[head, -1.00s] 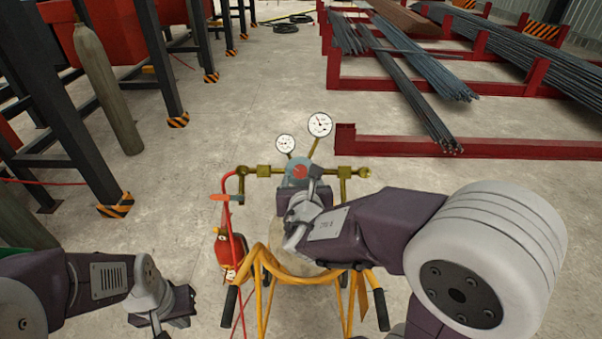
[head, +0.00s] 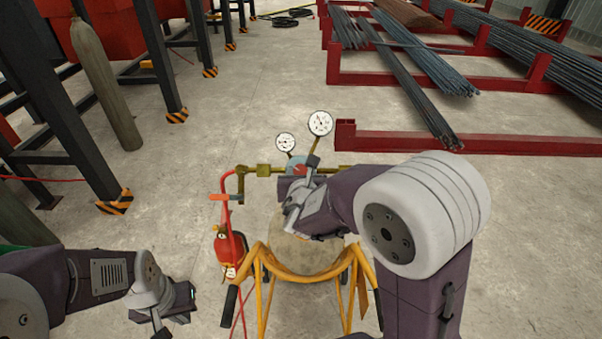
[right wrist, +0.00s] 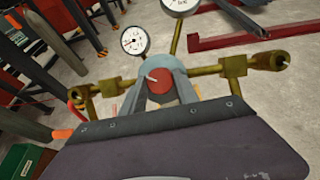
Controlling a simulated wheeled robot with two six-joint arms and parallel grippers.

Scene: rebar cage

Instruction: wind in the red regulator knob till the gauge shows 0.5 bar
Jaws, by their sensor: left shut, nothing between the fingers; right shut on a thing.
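The regulator has a blue-grey body (right wrist: 178,66) and a red knob (right wrist: 158,87) with a pale mark on its face. In the head view only a sliver of the red knob (head: 298,168) shows. My right gripper (head: 307,172) is at the knob and shut on it; its fingers are mostly hidden. Two white dial gauges stand above: a smaller left one (head: 285,142) and a larger right one (head: 320,123). The left dial (right wrist: 135,40) is whole in the right wrist view, the right dial (right wrist: 180,4) is cut off. Their figures are too small to read. My left gripper (head: 186,302) is shut and empty, low left.
Brass pipework (head: 262,170) runs either side of the regulator. A red hose (head: 226,200) and a yellow tubular frame (head: 300,272) are close below. A red rack (head: 400,139) with rebar stands behind right, black posts (head: 95,160) left. Floor between is clear.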

